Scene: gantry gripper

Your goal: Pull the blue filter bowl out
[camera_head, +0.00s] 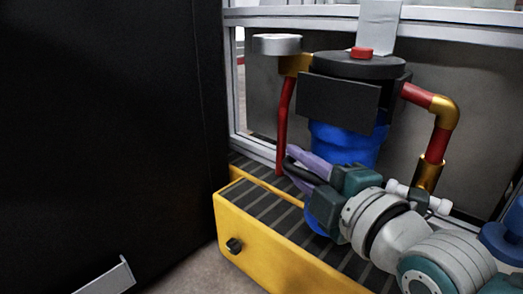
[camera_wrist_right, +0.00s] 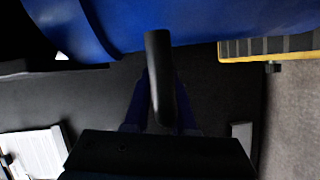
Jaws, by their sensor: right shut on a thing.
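The blue filter bowl (camera_head: 345,143) is upright below a black round head (camera_head: 358,65) and behind a black plate (camera_head: 338,102). Its lower part shows below my wrist. In the right wrist view the bowl (camera_wrist_right: 200,22) fills the top. A black curved handle (camera_head: 298,163) stands out in front of the bowl; it also shows in the right wrist view (camera_wrist_right: 158,60). My right gripper (camera_head: 300,168), with purple fingers, is shut on this handle, and the fingers lie on both sides of it in the wrist view (camera_wrist_right: 160,108). The left gripper is not in view.
A yellow-sided slatted platform (camera_head: 285,240) lies below the bowl. Red and brass pipes (camera_head: 440,125) run at the right, and a thin red pipe (camera_head: 284,120) at the left. A large black panel (camera_head: 110,130) takes up the left side.

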